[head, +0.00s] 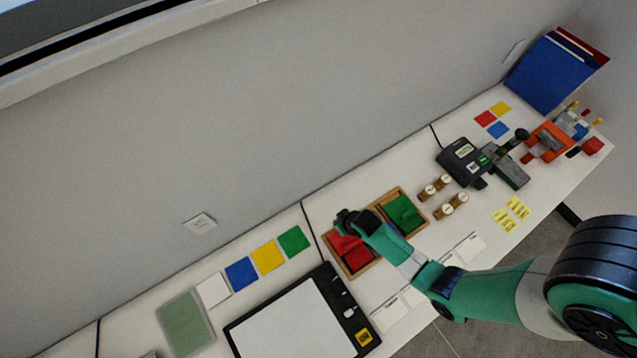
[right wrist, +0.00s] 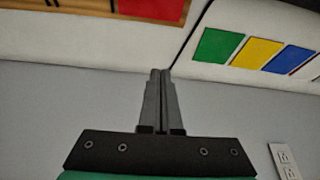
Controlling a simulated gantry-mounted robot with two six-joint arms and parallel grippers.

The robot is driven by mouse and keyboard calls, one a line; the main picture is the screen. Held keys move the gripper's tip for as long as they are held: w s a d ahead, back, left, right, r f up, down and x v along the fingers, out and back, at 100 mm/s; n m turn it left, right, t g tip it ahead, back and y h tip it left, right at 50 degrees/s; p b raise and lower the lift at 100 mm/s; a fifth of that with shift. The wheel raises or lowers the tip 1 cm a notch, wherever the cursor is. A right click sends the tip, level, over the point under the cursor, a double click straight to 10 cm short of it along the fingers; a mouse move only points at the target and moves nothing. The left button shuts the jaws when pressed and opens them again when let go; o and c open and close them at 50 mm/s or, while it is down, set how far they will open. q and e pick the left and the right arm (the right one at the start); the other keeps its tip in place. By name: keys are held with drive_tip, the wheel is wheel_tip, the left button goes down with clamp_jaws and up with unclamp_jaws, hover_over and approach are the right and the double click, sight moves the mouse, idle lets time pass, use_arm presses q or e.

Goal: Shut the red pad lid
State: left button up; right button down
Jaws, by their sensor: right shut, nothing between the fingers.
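The red pad (head: 356,256) sits in a wooden frame on the white table, left of a green pad (head: 404,212) in a similar frame. My right gripper (head: 342,220) is over the back part of the red pad and hides some of it, so I cannot tell how far its lid stands open. In the right wrist view the red pad (right wrist: 150,8) shows at the top edge, with wooden frame beside it. The fingers (right wrist: 160,78) are together and empty, apart from the red surface in that view. My left gripper is not in view.
Coloured cards (head: 268,256) and a black-framed white board (head: 300,322) lie left of the pads. Wooden stamps (head: 450,205) and a black device (head: 462,160) stand to the right. A grey wall runs along the back.

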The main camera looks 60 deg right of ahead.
hover_over(346, 240)
drive_tip(key=s, duration=0.1)
wheel_tip(346, 240, down, 3)
drive_tip(key=shift+m+g, duration=0.3)
drive_tip(key=shift+g, duration=0.1)
drive_tip(key=b+x, duration=0.8)
drive_tip(key=x, duration=0.1)
drive_tip(key=shift+w+a, duration=0.1)
drive_tip(key=shift+w, duration=0.05)
drive_tip(key=shift+f, duration=0.4)
drive_tip(key=s, duration=0.1)
drive_tip(key=s+a+p, duration=0.1)
drive_tip(key=shift+s+a+r, duration=0.15)
drive_tip(key=shift+s+r, duration=0.1)
drive_tip(key=shift+s, duration=0.05)
drive_tip(key=shift+s+a+p, duration=0.15)
drive_tip(key=shift+s+p, duration=0.15)
drive_tip(key=shift+f, duration=0.1)
